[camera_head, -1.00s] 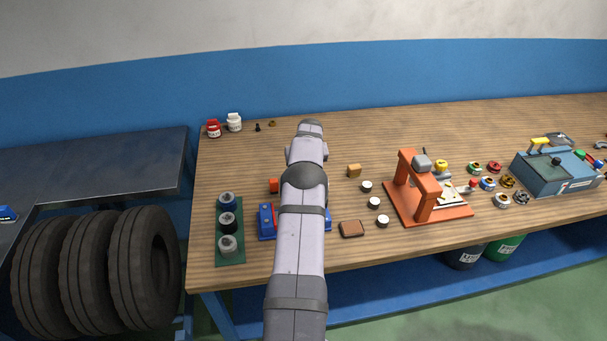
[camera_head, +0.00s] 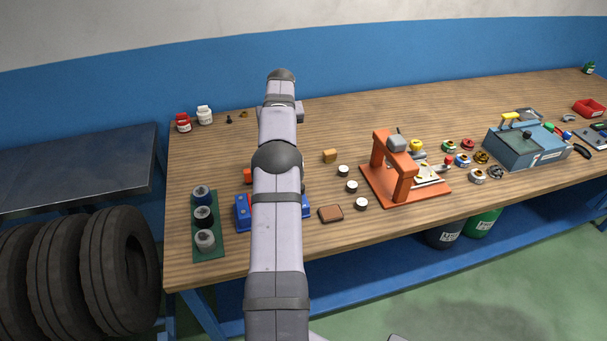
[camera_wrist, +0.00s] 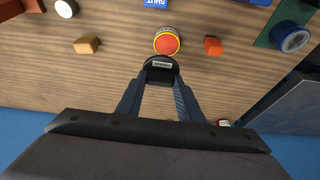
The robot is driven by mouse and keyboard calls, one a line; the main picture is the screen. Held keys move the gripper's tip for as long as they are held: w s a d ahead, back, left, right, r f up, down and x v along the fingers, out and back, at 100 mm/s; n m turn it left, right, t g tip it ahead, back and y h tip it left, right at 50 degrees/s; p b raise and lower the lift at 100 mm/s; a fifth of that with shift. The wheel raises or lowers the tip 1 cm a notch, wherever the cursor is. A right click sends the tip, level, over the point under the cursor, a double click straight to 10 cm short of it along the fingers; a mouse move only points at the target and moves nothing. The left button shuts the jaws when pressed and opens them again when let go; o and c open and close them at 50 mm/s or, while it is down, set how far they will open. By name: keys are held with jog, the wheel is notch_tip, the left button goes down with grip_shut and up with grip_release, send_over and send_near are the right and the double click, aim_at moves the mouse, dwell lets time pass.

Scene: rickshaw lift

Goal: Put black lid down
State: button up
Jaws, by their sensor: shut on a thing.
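My gripper (camera_wrist: 160,84) shows in the wrist view. Its two fingers are shut on the black lid (camera_wrist: 161,64), a dark round piece with a pale label. A round orange-red thing with a yellow rim (camera_wrist: 167,41) lies just beyond the lid in the picture; I cannot tell whether they touch. In the head view my arm reaches toward the back of the bench and hides the gripper and the lid. I cannot judge the lid's height above the wood.
The wooden bench (camera_head: 330,115) has bare room at the back right. Red (camera_head: 183,123) and white (camera_head: 205,115) jars stand at back left.

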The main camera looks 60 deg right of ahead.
jog(key=s+a+f+m+g+h+b, duration=0.15)
jog(key=s+m, duration=0.25)
jog(key=s, duration=0.4)
jog(key=s+a+f+m+g+b, duration=0.1)
jog(key=s+f+m+g, duration=0.1)
jog(key=s+m, duration=0.45)
jog(key=shift+n, duration=0.95)
jog(key=shift+s+f+p, duration=0.15)
jog(key=shift+f+p, duration=0.25)
jog(key=shift+f, duration=1.2)
jog(key=shift+s+f+p, duration=0.2)
jog(key=shift+f+p, duration=0.25)
jog(key=shift+f, duration=1.1)
jog(key=shift+s+f+p, duration=0.15)
jog(key=shift+f+p, duration=0.25)
jog(key=shift+f, duration=1.2)
jog(key=shift+f, duration=0.15)
jog(key=o, duration=1)
jog(key=shift+o, duration=0.2)
